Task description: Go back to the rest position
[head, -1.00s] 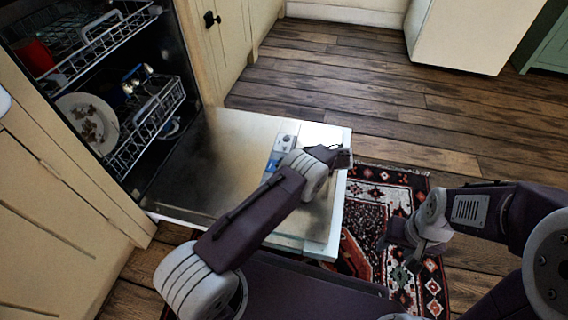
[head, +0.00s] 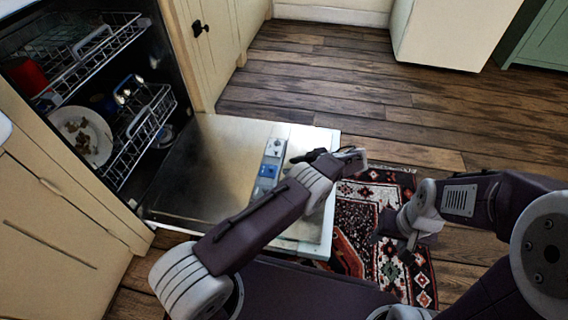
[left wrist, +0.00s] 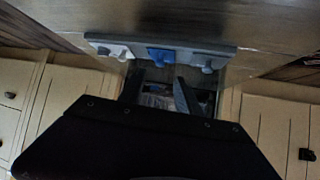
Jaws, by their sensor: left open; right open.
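My left gripper (head: 308,156) is over the open dishwasher door (head: 215,150) in the head view, its arm reaching in from the lower left. It is open and empty; its two fingers also show in the left wrist view (left wrist: 160,88). My right gripper (head: 388,245) hangs over the patterned rug at the right of the head view. It is open, and nothing shows between its fingers.
The dishwasher's racks (head: 145,120) hold a soiled plate (head: 82,135) and a red item (head: 27,76). A detergent dispenser panel (head: 270,165) is on the door's inner face. A rug (head: 350,215) lies beside the door. Wooden floor (head: 350,90) beyond is clear.

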